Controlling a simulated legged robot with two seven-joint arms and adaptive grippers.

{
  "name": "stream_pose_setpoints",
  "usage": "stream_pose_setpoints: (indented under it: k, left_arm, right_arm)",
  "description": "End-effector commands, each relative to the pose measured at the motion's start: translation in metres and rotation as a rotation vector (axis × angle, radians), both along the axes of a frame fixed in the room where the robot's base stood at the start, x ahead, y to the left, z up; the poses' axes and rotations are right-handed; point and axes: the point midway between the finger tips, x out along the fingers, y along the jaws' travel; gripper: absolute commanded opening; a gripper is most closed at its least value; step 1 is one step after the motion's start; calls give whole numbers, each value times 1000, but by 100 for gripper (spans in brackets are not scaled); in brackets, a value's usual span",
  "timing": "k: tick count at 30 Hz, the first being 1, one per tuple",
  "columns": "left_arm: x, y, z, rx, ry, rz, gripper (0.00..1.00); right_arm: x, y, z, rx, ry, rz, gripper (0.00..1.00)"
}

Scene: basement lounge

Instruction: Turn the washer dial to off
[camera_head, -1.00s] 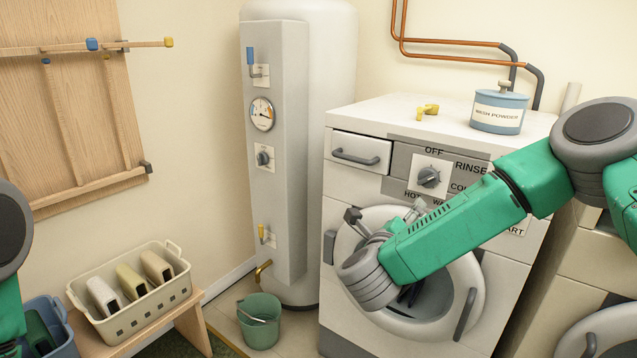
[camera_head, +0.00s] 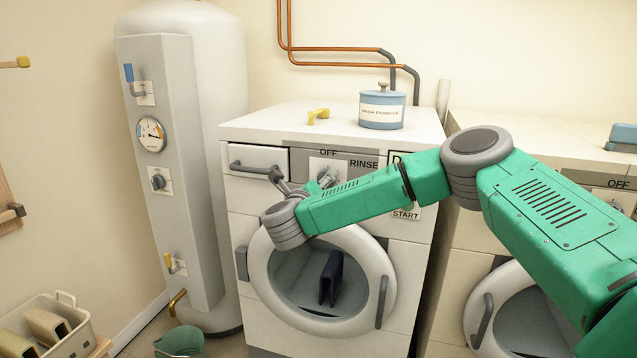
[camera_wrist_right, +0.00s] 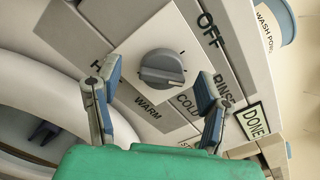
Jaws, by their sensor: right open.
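The white washer (camera_head: 235,205) stands in the middle of the head view. Its grey dial (camera_wrist_right: 161,68) shows clearly in the right wrist view, on a white plate ringed by OFF, RINSE, COLD, WARM and a partly hidden label. The dial's ridge lies nearly level in that view; which label it points to I cannot tell. My right gripper (camera_wrist_right: 158,72) is open, its two blue-padded fingers on either side of the dial in that view, with no clear contact. In the head view my right arm and gripper partly hide the dial and the lower labels. My left gripper is out of view.
A wash powder tin (camera_head: 381,109) and a yellow object (camera_head: 318,115) sit on the washer. Its round door (camera_head: 375,245) is below the panel, with a dark item (camera_head: 331,277) inside. A boiler tank (camera_head: 215,70) stands left; a second machine (camera_head: 465,235) stands right.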

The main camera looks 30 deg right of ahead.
Motion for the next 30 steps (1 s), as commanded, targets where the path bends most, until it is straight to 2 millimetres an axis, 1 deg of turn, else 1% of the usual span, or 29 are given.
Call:
stream_pose_setpoints:
  k: [1,4,13,14,15,17,18,30]
  left_arm:
    - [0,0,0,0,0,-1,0]
    - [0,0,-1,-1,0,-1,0]
    - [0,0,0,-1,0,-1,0]
    - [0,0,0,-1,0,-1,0]
    - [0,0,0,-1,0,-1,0]
    - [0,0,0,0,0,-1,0]
    - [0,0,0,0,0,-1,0]
    - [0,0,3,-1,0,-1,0]
  right_arm:
    - [2,-6,-1,0,0,-4,63]
    - [6,-9,-1,1,2,-1,63]
    - [7,-3,3,-7,1,0,63]
    - [7,-3,3,-8,0,-1,53]
    - [7,-3,3,-8,0,-1,39]
    - [7,-3,3,-7,1,0,18]
    - [7,-4,2,-6,0,1,14]
    - [8,-6,0,-33,39,2,14]
